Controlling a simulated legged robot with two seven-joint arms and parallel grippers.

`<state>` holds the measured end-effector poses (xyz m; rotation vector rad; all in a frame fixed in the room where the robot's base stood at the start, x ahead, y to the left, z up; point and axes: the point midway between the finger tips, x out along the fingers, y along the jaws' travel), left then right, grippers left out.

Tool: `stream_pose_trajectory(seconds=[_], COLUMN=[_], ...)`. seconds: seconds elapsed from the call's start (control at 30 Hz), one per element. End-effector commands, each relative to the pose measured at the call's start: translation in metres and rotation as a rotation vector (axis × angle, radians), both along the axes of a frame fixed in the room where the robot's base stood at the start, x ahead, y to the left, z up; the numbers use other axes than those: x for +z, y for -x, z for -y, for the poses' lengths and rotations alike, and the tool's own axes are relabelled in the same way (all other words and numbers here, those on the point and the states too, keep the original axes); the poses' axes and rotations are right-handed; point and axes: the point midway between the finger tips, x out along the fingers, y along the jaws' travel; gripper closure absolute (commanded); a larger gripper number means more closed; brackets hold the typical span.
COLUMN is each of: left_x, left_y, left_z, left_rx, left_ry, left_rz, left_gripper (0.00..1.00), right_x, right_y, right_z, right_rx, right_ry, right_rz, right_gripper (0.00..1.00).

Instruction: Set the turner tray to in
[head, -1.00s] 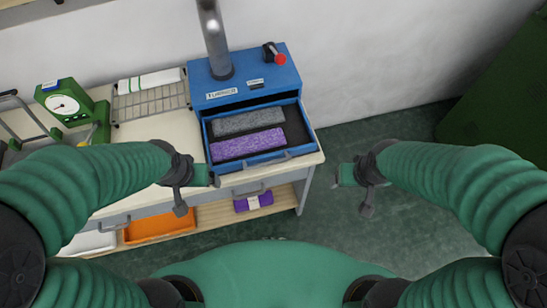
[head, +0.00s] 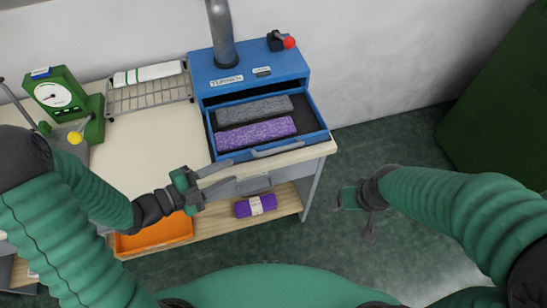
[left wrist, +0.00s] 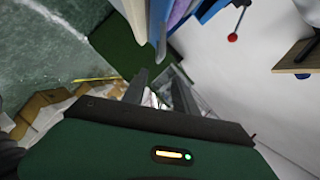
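The blue turner (head: 245,72) stands on the table's right end. Its blue tray (head: 322,137) is pulled out at the front and holds a grey knitted piece (head: 254,110) and a purple one (head: 256,133). The tray's grey handle (head: 278,148) is on its front edge. My left gripper (head: 232,172) is open and empty, just left of the handle and apart from it, over the table's front edge. Its fingers also show in the left wrist view (left wrist: 160,85), below the tray's blue edge (left wrist: 190,18). My right gripper (head: 352,200) is over the floor, right of the table; its finger gap is unclear.
A lever with a red knob (head: 289,42) is on the turner's top. A wire rack (head: 150,95) and a green dial scale (head: 56,95) stand to the left. An orange bin (head: 155,232) and a purple roll (head: 256,205) are on the lower shelf. A green cabinet (head: 500,110) stands at right.

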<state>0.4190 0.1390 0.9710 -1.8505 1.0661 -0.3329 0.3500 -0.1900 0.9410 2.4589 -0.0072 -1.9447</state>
Motion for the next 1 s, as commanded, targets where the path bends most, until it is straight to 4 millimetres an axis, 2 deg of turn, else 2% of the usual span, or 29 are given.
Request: stream_pose_trajectory(seconds=[0.6, 0.8, 1.0], left_x=[-0.028, -0.032, -0.033], left_y=[-0.083, -0.094, -0.095], left_z=[0.112, 0.126, 0.127], left_rx=[-0.002, 0.001, 0.001], left_ry=[0.0, -0.001, -0.001], left_rz=[-0.004, -0.003, -0.004], left_gripper=[0.66, 0.66, 0.66], right_x=[0.007, 0.008, 0.008], right_y=[0.0, 0.0, 0.0], right_z=[0.0, 0.0, 0.0], right_rx=[0.0, 0.0, 0.0], right_ry=[0.0, 0.0, 0.0], right_rz=[0.0, 0.0, 0.0], right_gripper=[0.28, 0.28, 0.28])
